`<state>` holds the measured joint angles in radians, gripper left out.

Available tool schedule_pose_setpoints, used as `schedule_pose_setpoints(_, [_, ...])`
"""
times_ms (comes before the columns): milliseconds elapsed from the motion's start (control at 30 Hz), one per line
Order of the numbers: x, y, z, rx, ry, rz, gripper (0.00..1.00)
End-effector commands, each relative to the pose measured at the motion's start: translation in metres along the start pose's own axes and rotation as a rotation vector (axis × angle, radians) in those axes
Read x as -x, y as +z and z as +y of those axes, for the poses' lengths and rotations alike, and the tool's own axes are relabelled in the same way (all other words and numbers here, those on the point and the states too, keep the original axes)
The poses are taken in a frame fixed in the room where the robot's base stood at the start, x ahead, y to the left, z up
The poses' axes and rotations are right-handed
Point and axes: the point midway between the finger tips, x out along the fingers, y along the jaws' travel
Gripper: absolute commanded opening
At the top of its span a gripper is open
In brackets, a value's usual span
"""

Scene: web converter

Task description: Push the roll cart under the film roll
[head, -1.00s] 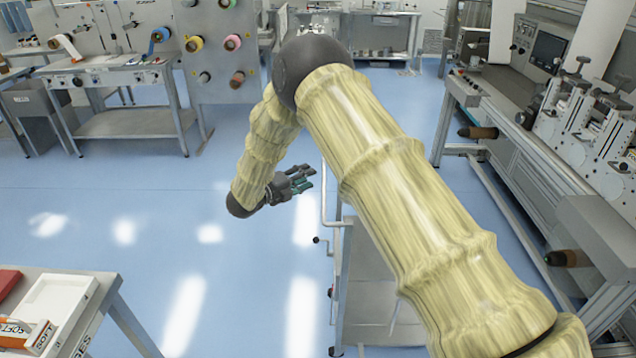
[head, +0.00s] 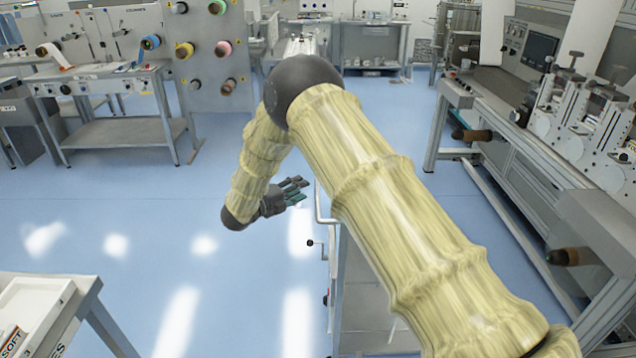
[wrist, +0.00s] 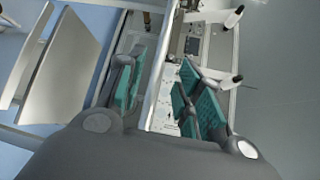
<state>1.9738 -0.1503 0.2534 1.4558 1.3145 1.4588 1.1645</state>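The roll cart (head: 362,290) is a grey metal cart, low in the middle of the head view, with its right part hidden behind my arm. Its pale upright handle (head: 319,205) stands at its left side. My gripper (head: 298,190) is open, with dark fingers and teal pads, just left of the handle top; I cannot tell whether it touches. In the wrist view my gripper (wrist: 165,100) shows its fingers apart with nothing clearly held. I cannot surely pick out the film roll; a white sheet of web (head: 583,30) hangs over the machine at right.
The converter machine (head: 530,150) runs along the right, with dark-tipped brown spindles (head: 572,257) sticking out toward the aisle. A bench with a white tray (head: 35,310) stands at lower left. A worktable (head: 125,135) stands at back left. Blue floor (head: 130,215) is clear left of the cart.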

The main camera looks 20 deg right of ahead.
Motion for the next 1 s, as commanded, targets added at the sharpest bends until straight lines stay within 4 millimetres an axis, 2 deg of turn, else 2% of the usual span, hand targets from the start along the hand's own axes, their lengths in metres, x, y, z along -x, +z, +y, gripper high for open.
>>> schedule_pose_setpoints(300, [-0.053,-0.002,-0.003,0.000,0.000,0.004,0.35])
schedule_pose_setpoints(500, [-0.080,-0.002,-0.002,0.000,0.000,0.004,0.35])
schedule_pose_setpoints(700, [-0.093,-0.002,-0.001,0.000,0.001,0.003,0.35])
schedule_pose_setpoints(1000, [-0.095,-0.002,-0.001,0.000,0.000,0.002,0.35])
